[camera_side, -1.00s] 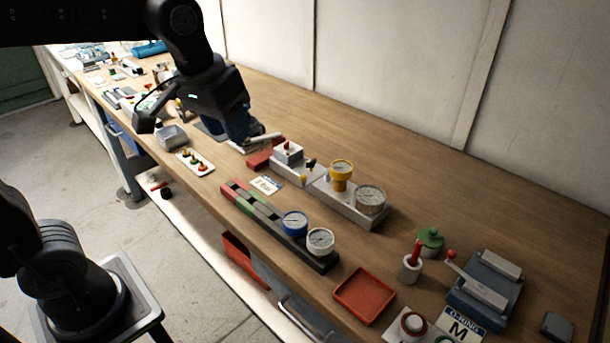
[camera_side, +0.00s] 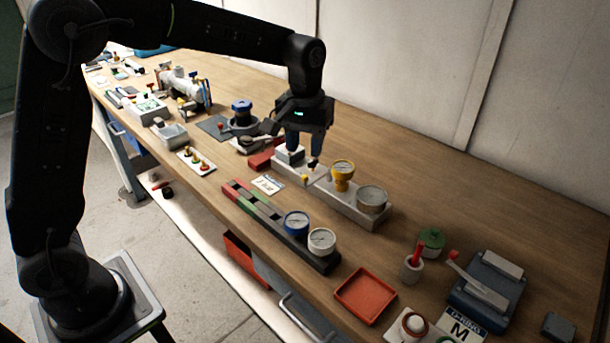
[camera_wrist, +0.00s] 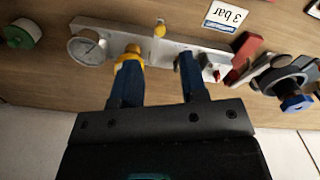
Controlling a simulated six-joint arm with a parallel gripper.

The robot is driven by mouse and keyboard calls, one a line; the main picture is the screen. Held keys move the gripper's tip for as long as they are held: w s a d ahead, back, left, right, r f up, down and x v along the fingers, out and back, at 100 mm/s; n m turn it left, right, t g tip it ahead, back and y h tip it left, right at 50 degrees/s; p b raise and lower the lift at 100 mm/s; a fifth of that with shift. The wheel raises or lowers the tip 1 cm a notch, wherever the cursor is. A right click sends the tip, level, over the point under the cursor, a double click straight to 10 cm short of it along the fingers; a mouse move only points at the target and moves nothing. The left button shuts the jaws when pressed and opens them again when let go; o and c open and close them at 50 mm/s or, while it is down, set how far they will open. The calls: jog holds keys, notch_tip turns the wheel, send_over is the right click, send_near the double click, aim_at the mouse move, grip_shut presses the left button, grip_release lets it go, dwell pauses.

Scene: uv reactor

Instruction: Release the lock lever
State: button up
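My gripper (camera_side: 303,148) is open and empty, fingers pointing down above the grey gauge block (camera_side: 346,205). In the wrist view its two blue fingers (camera_wrist: 157,70) stand apart. A small yellow knob (camera_wrist: 160,30) on the block's label side shows beyond the gap between them; it also shows in the side view (camera_side: 305,178). I cannot tell whether this knob belongs to the lock lever. The left finger overlaps the yellow fitting (camera_wrist: 133,54) in the wrist view; the fitting stands right of my gripper in the side view (camera_side: 342,172). I cannot tell if a finger touches anything.
A round gauge (camera_side: 371,199) sits at the block's right end. A red block (camera_side: 263,158) and a blue-knobbed device (camera_side: 242,117) stand left. The dark rack with gauges (camera_side: 275,228) lies in front. A press with a red-knobbed lever (camera_side: 485,285) is far right. The table behind is clear.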

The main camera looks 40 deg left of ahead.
aim_at(305, 175)
notch_tip(305, 175, down, 8)
jog(key=shift+f, duration=0.1)
dwell(0.4)
grip_shut()
dwell(0.3)
